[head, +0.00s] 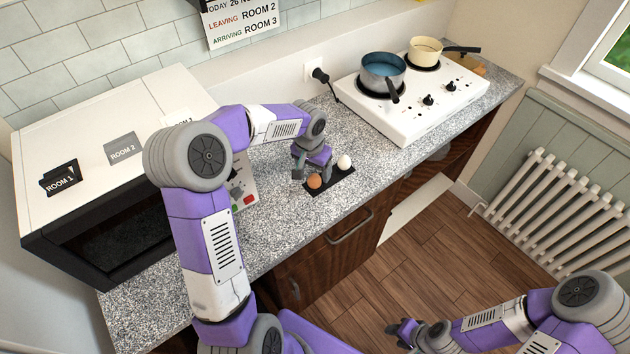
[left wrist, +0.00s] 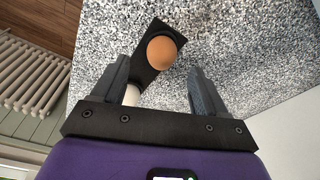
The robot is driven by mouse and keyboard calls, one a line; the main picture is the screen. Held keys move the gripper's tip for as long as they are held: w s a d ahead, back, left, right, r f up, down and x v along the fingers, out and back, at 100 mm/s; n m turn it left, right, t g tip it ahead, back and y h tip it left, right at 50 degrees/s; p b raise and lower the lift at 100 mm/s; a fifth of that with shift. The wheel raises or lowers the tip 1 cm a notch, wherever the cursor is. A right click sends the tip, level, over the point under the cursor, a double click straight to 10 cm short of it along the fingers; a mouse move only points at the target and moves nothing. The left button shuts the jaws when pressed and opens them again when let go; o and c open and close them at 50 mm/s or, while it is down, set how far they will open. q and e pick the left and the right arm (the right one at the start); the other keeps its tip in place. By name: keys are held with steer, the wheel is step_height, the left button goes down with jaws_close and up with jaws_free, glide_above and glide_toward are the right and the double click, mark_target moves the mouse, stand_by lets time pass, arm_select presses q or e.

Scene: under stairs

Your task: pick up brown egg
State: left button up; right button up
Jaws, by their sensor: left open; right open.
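The brown egg (head: 314,181) sits on a small black holder (head: 330,182) on the granite counter. In the left wrist view the brown egg (left wrist: 162,52) shows ahead of the fingertips, roughly between their lines. A white egg (head: 344,162) sits on the same holder, to the right; in the left wrist view it is partly hidden behind a finger (left wrist: 131,95). My left gripper (head: 311,172) is open, pointing down just above and beside the brown egg, with nothing between its fingers. My right gripper (head: 398,333) is open and empty, low over the floor, away from the counter.
A microwave (head: 100,165) with room cards on top stands on the left of the counter. A white hob (head: 420,98) with a blue pot (head: 383,72) and a cream pan (head: 425,52) stands at the right. The counter front edge is close to the holder.

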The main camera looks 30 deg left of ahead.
mark_target(314, 176)
arm_select(q)
steer(key=f, duration=0.4)
steer(key=shift+w+a+f+b, duration=0.1)
steer(key=shift+w+f+b, duration=0.15)
steer(key=shift+w+b, duration=0.05)
steer(key=shift+r, duration=0.1)
steer(key=c, duration=1.2)
